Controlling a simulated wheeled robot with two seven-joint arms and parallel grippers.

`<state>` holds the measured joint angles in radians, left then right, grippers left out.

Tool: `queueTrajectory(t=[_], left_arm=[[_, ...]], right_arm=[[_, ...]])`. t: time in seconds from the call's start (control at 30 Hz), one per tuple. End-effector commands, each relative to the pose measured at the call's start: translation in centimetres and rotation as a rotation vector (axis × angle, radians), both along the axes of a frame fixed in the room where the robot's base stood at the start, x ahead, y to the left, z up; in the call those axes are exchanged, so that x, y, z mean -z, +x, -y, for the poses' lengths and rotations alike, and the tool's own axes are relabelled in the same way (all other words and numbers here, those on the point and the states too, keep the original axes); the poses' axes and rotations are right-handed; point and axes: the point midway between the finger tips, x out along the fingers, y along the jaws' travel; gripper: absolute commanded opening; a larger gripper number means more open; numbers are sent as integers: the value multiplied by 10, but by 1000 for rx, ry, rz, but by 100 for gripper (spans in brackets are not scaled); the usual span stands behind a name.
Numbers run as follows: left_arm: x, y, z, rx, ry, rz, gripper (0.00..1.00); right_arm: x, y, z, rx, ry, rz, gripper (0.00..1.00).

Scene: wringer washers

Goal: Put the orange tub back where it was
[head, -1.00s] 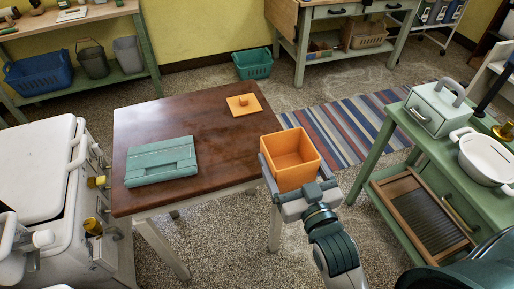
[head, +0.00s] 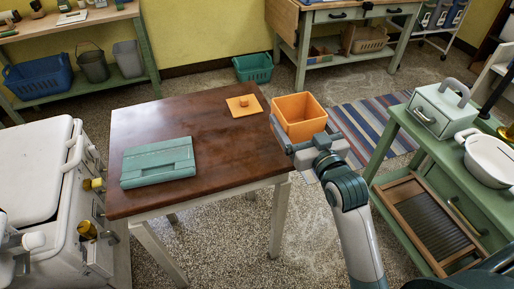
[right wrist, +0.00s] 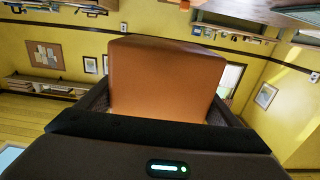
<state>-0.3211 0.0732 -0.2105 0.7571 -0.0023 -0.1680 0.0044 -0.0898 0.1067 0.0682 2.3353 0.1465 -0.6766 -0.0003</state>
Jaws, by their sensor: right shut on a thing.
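The orange tub (head: 303,123) is open-topped, square and empty inside, and is held roughly upright. In the head view it is at the table's right edge, near the far right corner, with its underside hidden. My right gripper (head: 307,143) is shut on the tub, its fingers along the near side. In the right wrist view the tub (right wrist: 165,78) fills the middle between the two dark fingers. An orange lid with a knob (head: 243,106) lies flat on the table, left of the tub. My left gripper does not show clearly in these frames.
The brown wooden table (head: 215,150) bears a teal folded case (head: 158,162) and has bare room at its middle and right. A green stand (head: 415,135) with a box and white pot is at right. A white washer (head: 40,170) stands at left.

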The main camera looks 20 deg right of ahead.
Motion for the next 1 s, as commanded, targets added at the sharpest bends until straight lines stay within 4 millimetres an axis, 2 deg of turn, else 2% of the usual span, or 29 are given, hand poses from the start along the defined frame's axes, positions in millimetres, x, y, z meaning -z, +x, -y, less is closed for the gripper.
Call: queueTrajectory(t=[0.23,0.47,0.7,0.9,1.0], left_arm=[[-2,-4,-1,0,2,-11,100],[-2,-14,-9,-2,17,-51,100],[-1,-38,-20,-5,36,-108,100],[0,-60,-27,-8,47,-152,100],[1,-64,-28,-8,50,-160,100]], right_arm=[[9,11,-11,1,3,-1,58],[31,38,-41,-1,5,-1,58],[57,67,-72,-1,2,-1,58],[68,79,-84,0,0,1,58],[70,80,-85,0,0,1,58]])
